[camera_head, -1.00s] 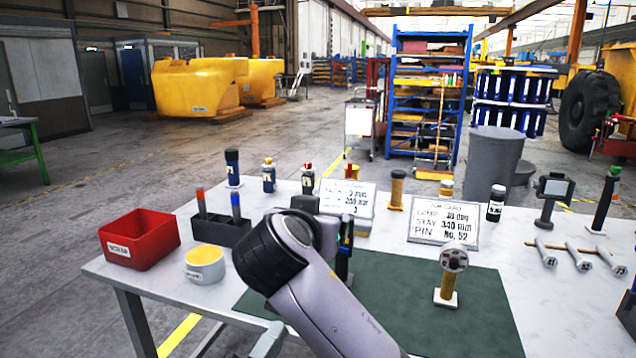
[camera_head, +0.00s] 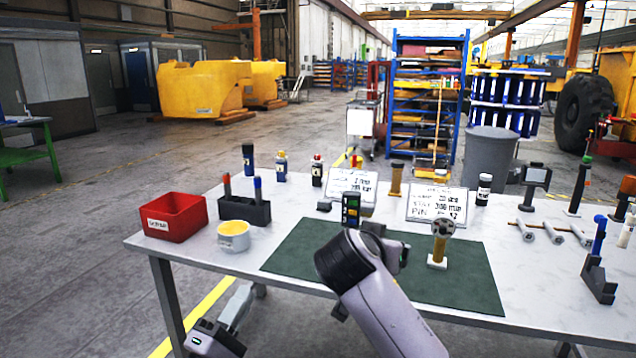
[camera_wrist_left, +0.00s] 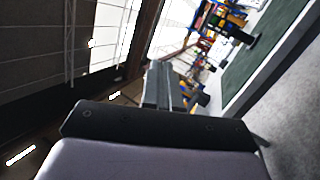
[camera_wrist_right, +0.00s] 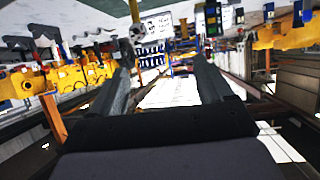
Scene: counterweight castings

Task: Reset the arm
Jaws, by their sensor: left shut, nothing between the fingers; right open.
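My left gripper (camera_head: 238,307) is low at the left in the head view, in front of the table's near edge and apart from it. Its fingers are together in the left wrist view (camera_wrist_left: 163,86), with nothing between them. A grey and black link of my own arm covers the middle of the green mat in the head view. I cannot make out my right gripper's fingers there. In the right wrist view my right gripper (camera_wrist_right: 162,88) has its fingers wide apart and nothing held between them.
A round-headed pin (camera_head: 440,242) stands on the mat. Sign plates (camera_head: 437,205) and several bottles stand behind.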

